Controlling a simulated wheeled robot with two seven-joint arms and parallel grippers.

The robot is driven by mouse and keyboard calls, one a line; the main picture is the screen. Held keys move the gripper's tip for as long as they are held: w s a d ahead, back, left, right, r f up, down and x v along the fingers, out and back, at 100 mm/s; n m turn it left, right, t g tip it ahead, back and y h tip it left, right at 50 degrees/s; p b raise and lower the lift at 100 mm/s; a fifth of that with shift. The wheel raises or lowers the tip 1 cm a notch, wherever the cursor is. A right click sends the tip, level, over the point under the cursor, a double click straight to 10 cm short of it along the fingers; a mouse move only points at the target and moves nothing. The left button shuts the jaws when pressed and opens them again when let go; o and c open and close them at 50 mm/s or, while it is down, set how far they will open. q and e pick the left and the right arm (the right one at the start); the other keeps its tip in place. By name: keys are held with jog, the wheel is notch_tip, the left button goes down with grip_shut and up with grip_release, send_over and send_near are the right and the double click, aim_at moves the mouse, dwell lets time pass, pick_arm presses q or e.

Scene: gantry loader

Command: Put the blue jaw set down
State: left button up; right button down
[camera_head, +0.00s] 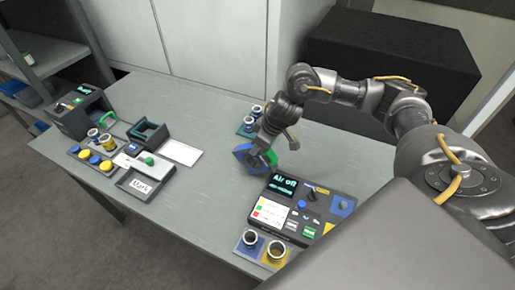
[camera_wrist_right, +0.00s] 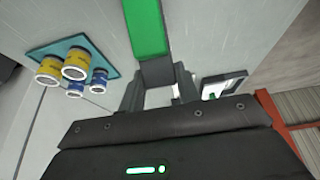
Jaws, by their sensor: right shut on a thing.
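The blue jaw set (camera_head: 245,159) shows in the head view as a blue and dark piece with a green part (camera_head: 271,157) at its right side. My right gripper (camera_head: 264,144) is shut on it, behind the control panel. I cannot tell whether the set touches the table or hangs just above it. In the right wrist view a green bar (camera_wrist_right: 148,28) stands at the fingers of my right gripper (camera_wrist_right: 158,82); the blue part is hidden there. My left gripper is not in view.
A control panel (camera_head: 285,184) reading "Air off" stands in front, with cups on blue and yellow mats nearby. A teal mat (camera_wrist_right: 112,71) with several cans lies behind the gripper. Devices and a white plate (camera_head: 181,152) stand left. The middle table (camera_head: 205,200) is clear.

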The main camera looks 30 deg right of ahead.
jog(key=shift+w, duration=0.2)
jog(key=shift+f, duration=0.2)
jog(key=c, duration=1.3)
grip_release()
jog(key=shift+o, duration=1.3)
jog(key=shift+s, duration=0.1)
jog(key=shift+r, duration=0.2)
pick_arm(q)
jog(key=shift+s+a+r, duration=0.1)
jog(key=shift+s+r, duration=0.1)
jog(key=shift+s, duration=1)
pick_arm(e)
jog(key=shift+v, duration=6)
